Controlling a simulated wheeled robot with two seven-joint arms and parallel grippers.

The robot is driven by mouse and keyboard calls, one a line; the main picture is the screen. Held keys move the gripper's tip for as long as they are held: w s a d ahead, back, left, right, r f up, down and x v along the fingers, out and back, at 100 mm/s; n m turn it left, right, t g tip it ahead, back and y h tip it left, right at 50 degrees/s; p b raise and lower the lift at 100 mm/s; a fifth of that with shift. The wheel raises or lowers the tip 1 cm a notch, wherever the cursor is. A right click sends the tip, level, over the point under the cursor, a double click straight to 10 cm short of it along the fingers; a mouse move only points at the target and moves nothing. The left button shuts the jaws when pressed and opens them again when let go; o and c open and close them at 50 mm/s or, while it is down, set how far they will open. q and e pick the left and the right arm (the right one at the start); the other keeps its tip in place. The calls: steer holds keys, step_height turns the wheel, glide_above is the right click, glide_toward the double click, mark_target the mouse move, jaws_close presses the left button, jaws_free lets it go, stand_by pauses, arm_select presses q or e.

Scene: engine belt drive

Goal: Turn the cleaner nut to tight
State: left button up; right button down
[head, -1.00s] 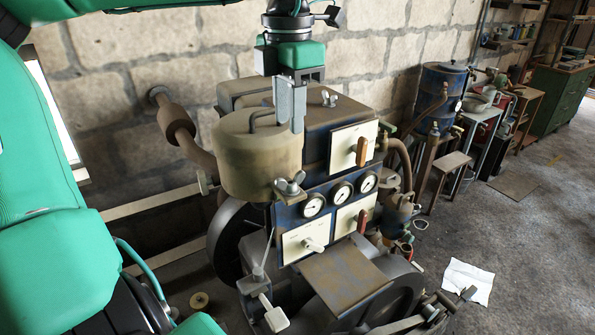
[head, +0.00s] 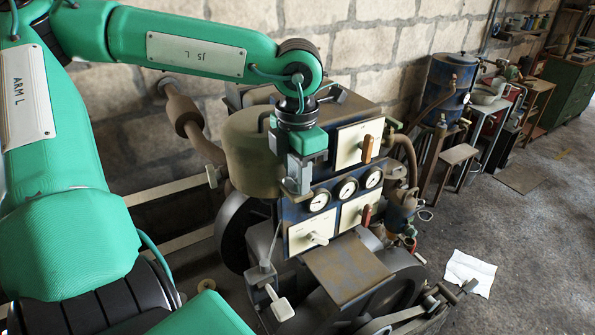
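The cleaner is a round tan canister (head: 250,150) on the left of the blue engine. A wing nut on a bracket at the canister's lower right edge, clear in the earlier frame, is now mostly hidden behind my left gripper (head: 297,182). The gripper points down at that spot, in front of the canister and above the gauges. Its grey fingers overlap the nut in the picture, and I cannot tell whether they touch it or how far apart they are. My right gripper is not in view.
The engine front carries several gauges (head: 347,188), an upper panel with an orange-brown handle (head: 367,149), a red handle (head: 366,215) and a pale-knobbed panel (head: 312,236). A rusty plate (head: 346,268) lies below. The floor to the right is open, with white paper (head: 470,273).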

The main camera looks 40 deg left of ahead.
arm_select(q)
jaws_close()
